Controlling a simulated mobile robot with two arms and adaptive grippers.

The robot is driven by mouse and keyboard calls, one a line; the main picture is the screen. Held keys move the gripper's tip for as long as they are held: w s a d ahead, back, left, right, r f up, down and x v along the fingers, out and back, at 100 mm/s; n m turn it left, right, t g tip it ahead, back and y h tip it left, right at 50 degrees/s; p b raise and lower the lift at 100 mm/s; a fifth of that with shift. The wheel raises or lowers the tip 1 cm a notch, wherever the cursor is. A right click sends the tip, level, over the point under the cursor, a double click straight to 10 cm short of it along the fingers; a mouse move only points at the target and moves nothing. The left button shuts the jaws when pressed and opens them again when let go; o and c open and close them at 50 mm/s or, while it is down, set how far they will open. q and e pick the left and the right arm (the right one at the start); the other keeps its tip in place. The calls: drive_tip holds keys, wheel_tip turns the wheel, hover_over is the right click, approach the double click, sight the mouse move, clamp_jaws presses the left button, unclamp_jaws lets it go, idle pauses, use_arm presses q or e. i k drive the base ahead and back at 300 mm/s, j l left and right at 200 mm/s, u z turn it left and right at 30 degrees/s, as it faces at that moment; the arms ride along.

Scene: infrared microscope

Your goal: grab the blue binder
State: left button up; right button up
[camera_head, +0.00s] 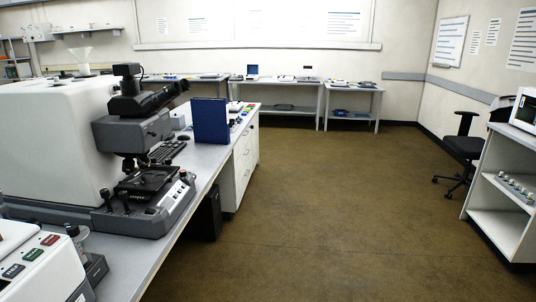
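The blue binder (211,121) stands upright on the long lab bench (207,158) at the left, close to the bench's aisle-side edge. Neither of my grippers shows in the head view.
The microscope and a large white instrument housing (55,135) fill the near bench. A white device with coloured buttons (35,265) is at the bottom left. The brown floor (310,210) is open. A white shelf (505,195) and black chair (463,146) stand at right.

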sight(210, 116)
drive_tip(key=i, duration=2.4)
